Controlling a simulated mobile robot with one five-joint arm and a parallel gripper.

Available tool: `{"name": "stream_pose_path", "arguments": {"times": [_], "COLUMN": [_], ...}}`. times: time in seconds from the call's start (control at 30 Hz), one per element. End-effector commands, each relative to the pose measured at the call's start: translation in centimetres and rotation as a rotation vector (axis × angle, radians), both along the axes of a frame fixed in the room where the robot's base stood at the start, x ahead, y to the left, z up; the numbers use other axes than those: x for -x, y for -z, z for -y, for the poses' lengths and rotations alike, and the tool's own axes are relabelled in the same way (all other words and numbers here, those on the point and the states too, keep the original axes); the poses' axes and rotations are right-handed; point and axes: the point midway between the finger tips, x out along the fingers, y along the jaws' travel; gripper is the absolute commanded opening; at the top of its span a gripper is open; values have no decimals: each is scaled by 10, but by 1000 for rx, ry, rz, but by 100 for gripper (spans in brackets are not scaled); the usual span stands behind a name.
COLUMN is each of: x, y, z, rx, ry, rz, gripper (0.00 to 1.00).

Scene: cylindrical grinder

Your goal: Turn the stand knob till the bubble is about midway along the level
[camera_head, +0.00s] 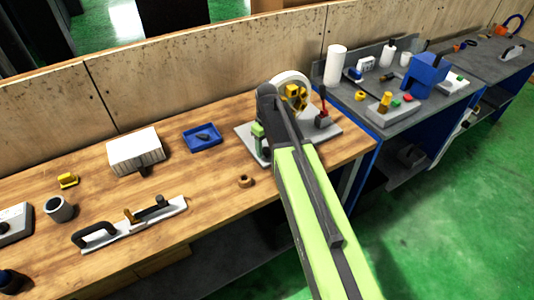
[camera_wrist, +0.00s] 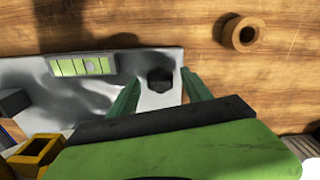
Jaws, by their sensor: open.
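The stand's grey base plate (camera_wrist: 125,65) fills the left and middle of the wrist view; its bare left part also shows in the head view (camera_head: 246,136). The green level (camera_wrist: 82,66) lies on the plate, and its pale round bubble (camera_wrist: 91,66) sits a little right of the level's middle. The dark knob (camera_wrist: 160,80) stands at the plate's right end. My gripper (camera_wrist: 159,79) is open, with one green finger on each side of the knob and a visible gap to both. In the head view, my arm hides the knob and level.
A brown ring (camera_wrist: 242,34) lies on the wooden bench beside the plate; it also shows in the head view (camera_head: 245,181). A yellow part (camera_wrist: 35,150) and a white wheel (camera_head: 291,82) stand close to my gripper. A blue tray (camera_head: 202,138) is to the left.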

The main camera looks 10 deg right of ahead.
Motion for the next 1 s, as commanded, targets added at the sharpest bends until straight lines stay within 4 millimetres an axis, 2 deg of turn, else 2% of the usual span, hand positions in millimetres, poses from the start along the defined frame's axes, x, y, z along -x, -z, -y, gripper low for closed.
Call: {"name": "stream_pose_path", "arguments": {"times": [0.17,0.6,0.77,1.0], "x": [0,0,0,0], "y": [-2,-1,-1,-1], "z": [0,-1,-1,-1], "rx": [0,0,0,0], "ry": [0,-1,24,301], "rz": [0,0,0,0], "gripper": [57,1,0,0]}}
